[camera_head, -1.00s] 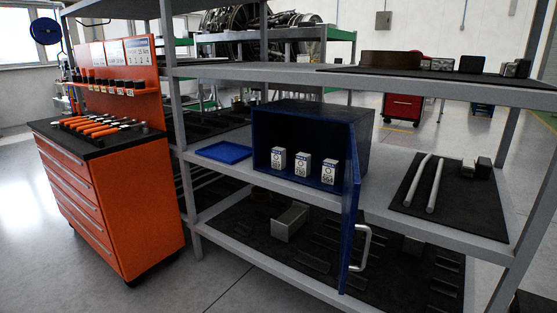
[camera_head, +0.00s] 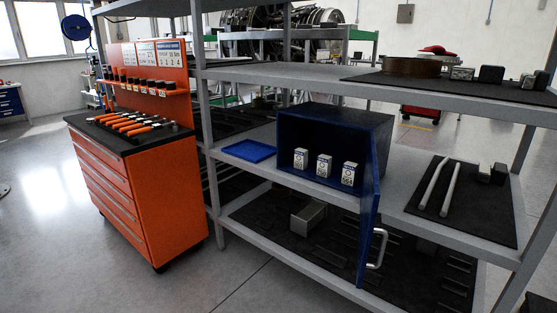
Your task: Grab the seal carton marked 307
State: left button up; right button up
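Three small white cartons with blue label bands stand upright in a row inside an open blue cabinet (camera_head: 345,127) on the middle shelf. They are the left carton (camera_head: 300,159), the middle carton (camera_head: 324,165) and the right carton (camera_head: 348,173). Their printed numbers are too small to read surely now, so I cannot tell which is marked 307. The cabinet's blue door (camera_head: 370,232) hangs open at its right side, with a pale handle (camera_head: 378,248). Neither of my grippers is in view.
A shallow blue tray (camera_head: 249,150) lies left of the cabinet. Two pale tubes (camera_head: 440,186) lie on a dark mat at its right. An orange tool cart (camera_head: 140,195) stands left of the shelf. The open door juts past the shelf's front edge. The floor at front left is clear.

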aim_at(301, 162)
jog(key=i+u, duration=0.3)
jog(key=i, duration=0.15)
jog(key=i+u, duration=0.25)
jog(key=i, duration=0.15)
jog(key=i+j+u, duration=0.1)
jog(key=i, duration=1.15)
jog(key=i+z, duration=0.45)
jog(key=i+j+z, duration=0.15)
jog(key=i+z, duration=0.3)
